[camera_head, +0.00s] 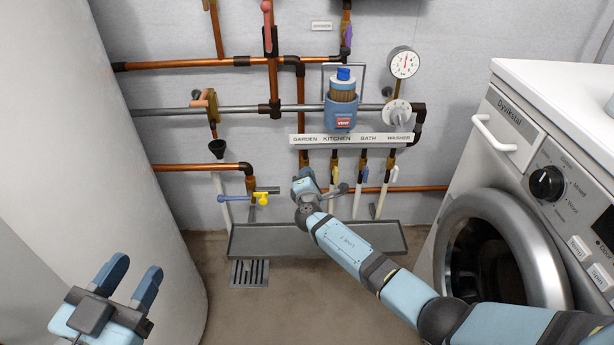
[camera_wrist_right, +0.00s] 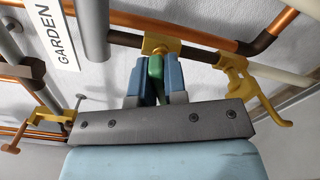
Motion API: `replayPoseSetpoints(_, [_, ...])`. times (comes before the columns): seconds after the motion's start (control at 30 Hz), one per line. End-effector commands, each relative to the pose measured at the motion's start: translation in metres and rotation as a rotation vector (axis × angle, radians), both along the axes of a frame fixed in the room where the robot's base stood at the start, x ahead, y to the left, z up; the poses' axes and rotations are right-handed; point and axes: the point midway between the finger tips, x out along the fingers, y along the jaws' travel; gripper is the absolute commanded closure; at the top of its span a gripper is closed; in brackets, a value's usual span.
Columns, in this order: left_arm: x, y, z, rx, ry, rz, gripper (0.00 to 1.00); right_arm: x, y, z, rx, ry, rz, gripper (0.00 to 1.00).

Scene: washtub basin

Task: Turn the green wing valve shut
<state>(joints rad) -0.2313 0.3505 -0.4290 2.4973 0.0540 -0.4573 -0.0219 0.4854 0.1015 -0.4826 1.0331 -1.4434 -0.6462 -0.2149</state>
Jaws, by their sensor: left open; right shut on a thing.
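The green wing valve (camera_wrist_right: 156,72) shows in the right wrist view as a green handle below a yellow brass fitting (camera_wrist_right: 160,46). My right gripper (camera_wrist_right: 155,70) is shut on it, one blue finger on each side. In the head view my right gripper (camera_head: 303,178) is under the GARDEN end of the label strip (camera_head: 350,140) and hides the green handle. I cannot tell how far the valve is turned. My left gripper (camera_head: 131,274) is open and empty at lower left, far from the pipes.
A yellow lever (camera_wrist_right: 240,90) hangs close to the right of the right gripper. A grey trough (camera_head: 375,236) lies below the taps. A washing machine (camera_head: 530,190) stands at right, and a large white cylinder (camera_head: 90,130) at left. Floor between is mostly clear.

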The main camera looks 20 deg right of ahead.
Motion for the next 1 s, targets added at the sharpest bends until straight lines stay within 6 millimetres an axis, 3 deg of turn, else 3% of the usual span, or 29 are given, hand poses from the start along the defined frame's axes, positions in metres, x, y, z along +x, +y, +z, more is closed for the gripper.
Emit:
replayPoseSetpoints(0.5, [0.0015,-0.0017,-0.0010,-0.014,0.008,0.005,0.57,0.0009,-0.0009,-0.0003,0.352,-0.103,0.000,1.00])
replayPoseSetpoints(1.0, [0.0007,-0.0002,-0.0028,0.000,0.008,0.002,0.57,0.0011,-0.0012,-0.0004,0.434,-0.127,-0.001,1.00])
